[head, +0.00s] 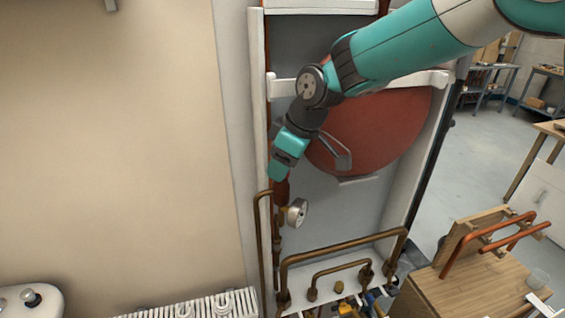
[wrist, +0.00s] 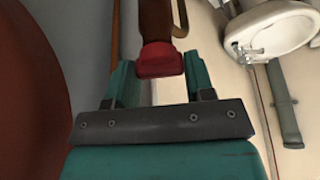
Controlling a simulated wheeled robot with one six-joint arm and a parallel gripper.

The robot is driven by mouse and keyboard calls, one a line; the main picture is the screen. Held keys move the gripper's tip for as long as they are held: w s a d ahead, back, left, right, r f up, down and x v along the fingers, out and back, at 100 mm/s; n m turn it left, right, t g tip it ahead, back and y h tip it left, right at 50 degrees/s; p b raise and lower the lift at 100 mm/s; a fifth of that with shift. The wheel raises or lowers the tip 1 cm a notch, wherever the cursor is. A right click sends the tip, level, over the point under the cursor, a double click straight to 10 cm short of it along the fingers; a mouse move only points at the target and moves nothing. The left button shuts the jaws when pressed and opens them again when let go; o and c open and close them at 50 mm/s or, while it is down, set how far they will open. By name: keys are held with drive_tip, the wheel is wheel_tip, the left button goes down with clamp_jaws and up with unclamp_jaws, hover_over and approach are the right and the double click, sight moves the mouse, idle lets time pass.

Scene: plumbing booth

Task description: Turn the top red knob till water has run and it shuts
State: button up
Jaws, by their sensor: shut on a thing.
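The top red knob (wrist: 160,61) sits at the end of a brown fitting in the wrist view. My gripper (wrist: 160,76) has its two teal fingers on either side of the knob and is shut on it. In the head view my gripper (head: 278,172) reaches down to the pipework at the left of the open cabinet. There it covers the knob, so I cannot make out how far it is turned. No running water shows in either view.
A round pressure gauge (head: 297,212) sits just below my gripper. A large red vessel (head: 375,135) is behind my arm. Copper pipes (head: 340,246) cross the cabinet bottom. A white sink (wrist: 268,32) shows in the wrist view. A wooden bench (head: 475,275) stands at right.

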drive_tip(key=o, duration=0.9)
drive_tip(key=shift+r, duration=0.1)
drive_tip(key=shift+d+r+b, duration=0.15)
drive_tip(key=shift+r+b, duration=0.15)
drive_tip(key=shift+b, duration=0.2)
drive_tip(key=shift+s+d+r+b, duration=0.35)
drive_tip(key=shift+s+d+b, duration=0.5)
drive_tip(key=shift+d, duration=1.15)
drive_tip(key=shift+s+d+r+b, duration=0.3)
drive_tip(key=shift+s+d+b, duration=0.5)
drive_tip(key=shift+d, duration=1.15)
drive_tip(key=shift+s+d+r+b, duration=0.35)
drive_tip(key=shift+s+d+b, duration=0.45)
drive_tip(key=shift+d, duration=1.2)
